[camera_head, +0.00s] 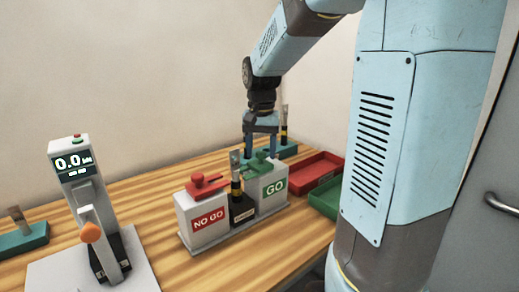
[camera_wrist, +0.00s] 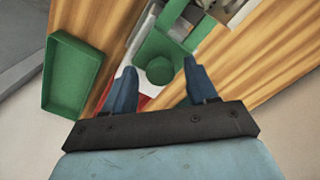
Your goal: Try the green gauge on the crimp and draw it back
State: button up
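The green gauge (camera_head: 260,163) lies on top of the white block marked GO (camera_head: 273,188). In the wrist view its round green knob (camera_wrist: 160,70) sits between my two fingers. My gripper (camera_head: 260,155) is open above the gauge, with a gap on both sides of the knob. The crimp is probably the upright piece (camera_head: 235,165) in the black holder (camera_head: 242,208) between the two blocks; its details are too small to tell. The red gauge (camera_head: 208,184) lies on the white block marked NO GO (camera_head: 207,218).
A red tray (camera_head: 318,170) and a green tray (camera_head: 326,200) lie to the right. The green tray also shows in the wrist view (camera_wrist: 72,75). A tester with a display reading 0.0 (camera_head: 75,163) stands at left. The front middle of the wooden table (camera_head: 265,250) is clear.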

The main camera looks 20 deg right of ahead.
grip_shut()
dwell(0.3)
dwell(0.3)
